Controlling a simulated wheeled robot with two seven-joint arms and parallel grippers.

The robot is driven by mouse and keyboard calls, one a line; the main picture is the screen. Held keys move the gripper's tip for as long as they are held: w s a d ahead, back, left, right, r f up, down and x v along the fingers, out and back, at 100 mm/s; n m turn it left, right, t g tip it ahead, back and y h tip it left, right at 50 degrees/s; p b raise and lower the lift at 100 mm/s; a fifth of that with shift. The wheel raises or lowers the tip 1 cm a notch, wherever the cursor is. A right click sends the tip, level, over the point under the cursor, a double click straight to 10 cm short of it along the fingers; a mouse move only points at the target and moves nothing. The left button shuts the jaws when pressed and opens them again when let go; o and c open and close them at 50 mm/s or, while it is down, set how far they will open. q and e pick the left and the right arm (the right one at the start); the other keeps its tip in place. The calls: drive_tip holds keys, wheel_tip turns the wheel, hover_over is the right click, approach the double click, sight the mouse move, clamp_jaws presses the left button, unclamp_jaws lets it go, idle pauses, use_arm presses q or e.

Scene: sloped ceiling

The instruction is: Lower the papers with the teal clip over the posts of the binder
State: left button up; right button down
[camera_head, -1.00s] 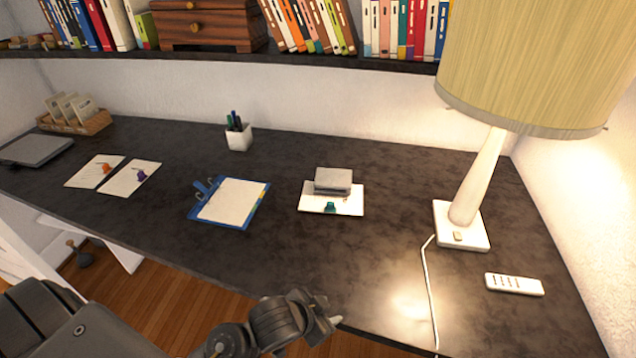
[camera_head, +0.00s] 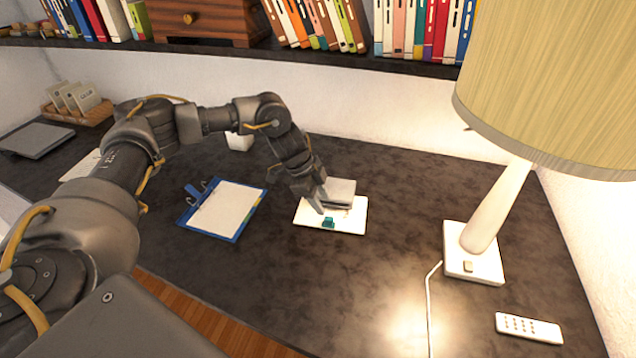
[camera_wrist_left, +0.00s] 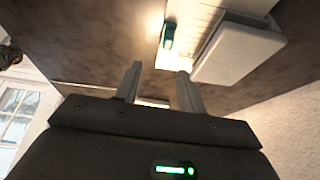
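The papers with the teal clip (camera_head: 352,222) lie flat on the dark desk, with a grey box (camera_head: 341,190) on their far part. The teal clip (camera_head: 328,223) sits at their near edge; it also shows in the left wrist view (camera_wrist_left: 168,35). The blue binder (camera_head: 236,237) lies open to the left, a white sheet on it, its posts and lever at the upper left. My left gripper (camera_head: 327,205) is over the papers beside the box, fingers apart and empty; the wrist view shows both fingers (camera_wrist_left: 158,72) apart. My right gripper is out of view.
A lamp (camera_head: 487,215) with a cord and a white remote (camera_head: 528,327) stand at the right. My left arm crosses the desk and hides most of the pen cup (camera_head: 240,143) and the other papers. A shelf (camera_head: 300,58) runs above. The desk front centre is clear.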

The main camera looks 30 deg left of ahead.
sight(328, 218)
use_arm(q)
drive_tip(key=shift+n, duration=0.4)
drive_tip(key=f, duration=0.2)
drive_tip(key=w+f+p, duration=0.1)
drive_tip(key=f, duration=0.2)
drive_tip(key=d+f+p, duration=0.1)
drive_tip(key=f, duration=0.2)
drive_tip(key=shift+w+d+f, duration=0.1)
drive_tip(key=shift+w, duration=0.25)
drive_tip(key=shift+c, duration=0.4)
clamp_jaws()
drive_tip(key=shift+s+d+p, duration=0.15)
drive_tip(key=shift+s+p, duration=0.25)
drive_tip(key=shift+p, duration=0.1)
drive_tip(key=shift+s+d+p, duration=0.3)
drive_tip(key=shift+s+p, duration=0.5)
drive_tip(key=shift+s, duration=0.05)
drive_tip(key=shift+s+d+p, duration=0.3)
drive_tip(key=shift+s+p, duration=0.5)
drive_tip(key=shift+s, duration=0.15)
drive_tip(key=shift+s+d+p, duration=0.35)
drive_tip(key=shift+s+p, duration=0.4)
drive_tip(key=shift+s, duration=0.2)
drive_tip(key=shift+s+d+p, duration=0.3)
drive_tip(key=shift+s+p, duration=0.5)
drive_tip(key=shift+s, duration=0.15)
